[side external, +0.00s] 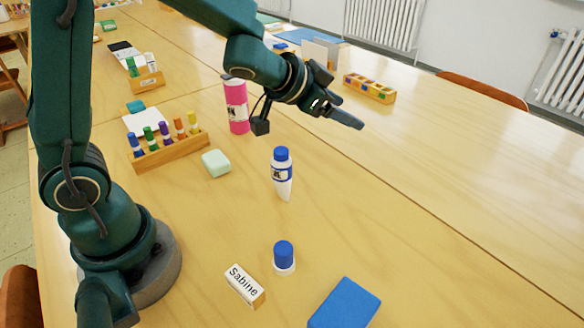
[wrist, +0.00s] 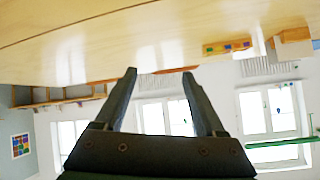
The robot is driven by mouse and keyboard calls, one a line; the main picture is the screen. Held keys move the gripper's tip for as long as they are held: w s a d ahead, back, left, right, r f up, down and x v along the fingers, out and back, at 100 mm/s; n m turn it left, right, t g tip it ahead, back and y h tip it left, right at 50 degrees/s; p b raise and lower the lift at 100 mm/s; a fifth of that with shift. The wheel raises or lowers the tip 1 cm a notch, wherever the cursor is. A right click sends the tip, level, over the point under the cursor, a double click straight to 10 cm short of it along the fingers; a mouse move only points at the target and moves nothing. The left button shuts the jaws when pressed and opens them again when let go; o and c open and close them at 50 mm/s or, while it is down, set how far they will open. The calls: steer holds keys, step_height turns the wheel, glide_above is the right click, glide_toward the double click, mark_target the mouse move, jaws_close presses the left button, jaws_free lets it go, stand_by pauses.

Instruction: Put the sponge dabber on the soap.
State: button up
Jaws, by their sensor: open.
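The sponge dabber (side external: 284,258), which I take to be the short piece with a blue knob and white base, stands upright on the table in the side view. The soap (side external: 216,163), a pale green rounded block, lies flat farther back and to the left, its top bare. My gripper (side external: 345,121) is raised above the table, beyond and to the right of both, pointing sideways to the right. In the wrist view my gripper (wrist: 159,73) shows two separated fingers with nothing between them. Neither dabber nor soap shows in the wrist view.
Near the dabber are a "Sabine" name block (side external: 244,285) and a blue block (side external: 345,304).

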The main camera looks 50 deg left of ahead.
steer(key=s+d+n+g, duration=0.2)
steer(key=s+d+g, duration=0.1)
steer(key=s, duration=0.3)
steer(key=s+d+f+n+g, duration=0.1)
steer(key=s+d+n+g, duration=0.2)
steer(key=s, duration=0.4)
steer(key=s+d+f+n+g+y, duration=0.1)
steer(key=s+d+n+g, duration=0.2)
steer(key=s, duration=0.4)
steer(key=shift+d+g, duration=0.2)
steer(key=shift+g, duration=0.6)
glide_above(283, 248)
step_height(283, 248, down, 4)
steer(key=shift+f, duration=3.1)
jaws_close()
